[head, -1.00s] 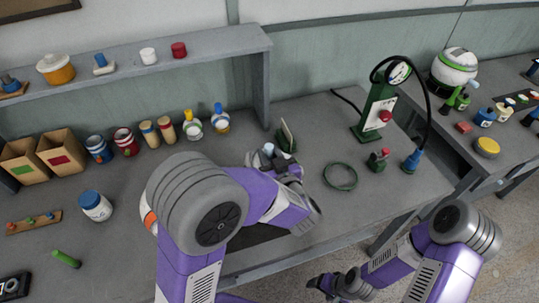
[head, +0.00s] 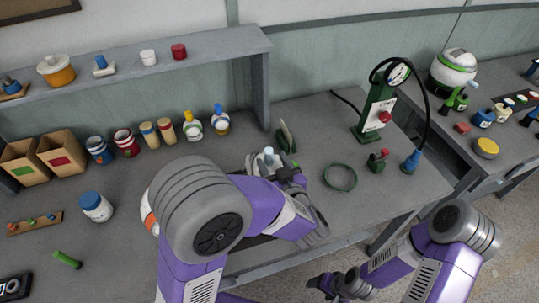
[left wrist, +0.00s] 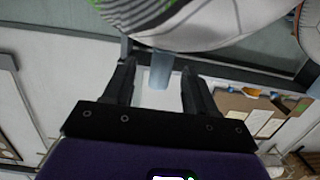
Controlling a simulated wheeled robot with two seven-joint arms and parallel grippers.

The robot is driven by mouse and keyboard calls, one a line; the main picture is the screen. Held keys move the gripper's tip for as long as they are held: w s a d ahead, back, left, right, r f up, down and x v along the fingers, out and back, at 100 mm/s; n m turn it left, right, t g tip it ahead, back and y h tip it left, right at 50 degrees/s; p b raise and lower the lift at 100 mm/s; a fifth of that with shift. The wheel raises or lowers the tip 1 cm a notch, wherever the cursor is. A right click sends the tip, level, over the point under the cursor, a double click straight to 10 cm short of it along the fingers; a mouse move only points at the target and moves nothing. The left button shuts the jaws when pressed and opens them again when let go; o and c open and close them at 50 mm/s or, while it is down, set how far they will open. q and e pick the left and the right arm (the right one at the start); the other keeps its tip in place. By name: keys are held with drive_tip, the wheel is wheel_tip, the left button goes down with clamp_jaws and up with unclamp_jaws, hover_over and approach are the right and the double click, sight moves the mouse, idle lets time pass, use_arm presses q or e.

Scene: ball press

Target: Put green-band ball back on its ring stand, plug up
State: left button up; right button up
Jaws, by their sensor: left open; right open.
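A large white ball with a green band (left wrist: 195,28) fills the top of the left wrist view. Its blue-grey plug (left wrist: 160,72) lies between the fingers of my left gripper (left wrist: 158,80), which is open. My right gripper (head: 322,285) is open and empty, low in front of the table.
A green press with a gauge (head: 377,110) and hose stands behind the ring. A small green part with a red knob (head: 377,161) and a blue hose fitting (head: 411,162) stand right of the ring. An orange-and-white ball (head: 148,218) is partly hidden behind my left arm.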

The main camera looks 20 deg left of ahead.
use_arm(q)
drive_tip(key=p+v, duration=0.1)
drive_tip(key=v, duration=0.7)
drive_tip(key=shift+s+d, duration=0.25)
drive_tip(key=shift+s, duration=0.1)
